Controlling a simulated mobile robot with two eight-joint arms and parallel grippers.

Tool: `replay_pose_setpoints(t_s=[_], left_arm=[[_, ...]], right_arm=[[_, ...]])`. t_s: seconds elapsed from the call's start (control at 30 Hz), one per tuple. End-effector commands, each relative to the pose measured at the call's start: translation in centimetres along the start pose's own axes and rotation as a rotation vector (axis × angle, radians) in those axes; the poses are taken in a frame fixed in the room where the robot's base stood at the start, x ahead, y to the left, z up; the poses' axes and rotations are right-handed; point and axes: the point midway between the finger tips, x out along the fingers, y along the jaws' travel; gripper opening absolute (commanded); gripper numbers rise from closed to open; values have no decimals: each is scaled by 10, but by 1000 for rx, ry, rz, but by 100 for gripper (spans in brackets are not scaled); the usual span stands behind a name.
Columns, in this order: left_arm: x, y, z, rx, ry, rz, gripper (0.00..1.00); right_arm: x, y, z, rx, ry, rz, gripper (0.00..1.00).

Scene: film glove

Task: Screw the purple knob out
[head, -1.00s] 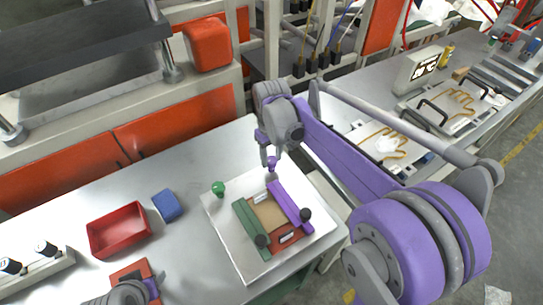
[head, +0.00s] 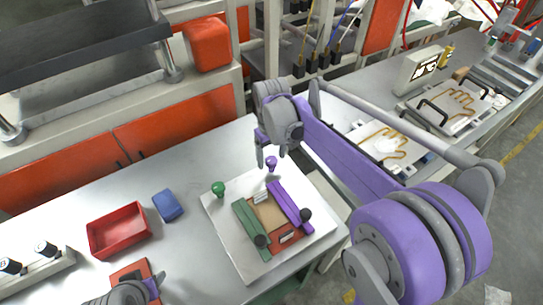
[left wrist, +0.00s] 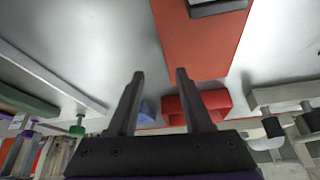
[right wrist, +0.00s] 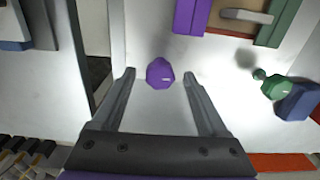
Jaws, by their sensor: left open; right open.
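The purple knob (head: 271,162) stands at the back edge of the white plate (head: 225,232). My right gripper (head: 267,165) is open at the knob. In the right wrist view the purple knob (right wrist: 160,72) shows between the tips of the open fingers (right wrist: 160,76), with a gap on each side. A green knob (head: 218,188) stands on the plate to the left; it also shows in the right wrist view (right wrist: 274,87). My left gripper (left wrist: 158,75) is open and empty over an orange-red mat (left wrist: 205,40) in the left wrist view.
A purple bar (head: 290,206) and a green bar (head: 250,230) lie on the plate, each with a black ball knob at its front end. A red tray (head: 118,230) and a blue block (head: 167,205) are on the table to the left. Bare table lies between them and the plate.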

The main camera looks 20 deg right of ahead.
Motion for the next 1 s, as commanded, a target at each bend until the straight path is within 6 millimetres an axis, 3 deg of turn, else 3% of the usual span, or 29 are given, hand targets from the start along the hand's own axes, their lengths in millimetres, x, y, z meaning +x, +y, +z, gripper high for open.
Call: replay_pose_setpoints(t_s=[0.53, 0.7, 1.0], left_arm=[[-6, 0, -6, 0, 5, 0, 50], [-7, 0, -6, 0, 5, 0, 50], [-7, 0, -6, 0, 5, 0, 50]], right_arm=[[-94, 0, 0, 0, 0, 0, 76], [-105, 0, 0, 0, 0, 0, 76], [-106, 0, 0, 0, 0, 0, 76]])
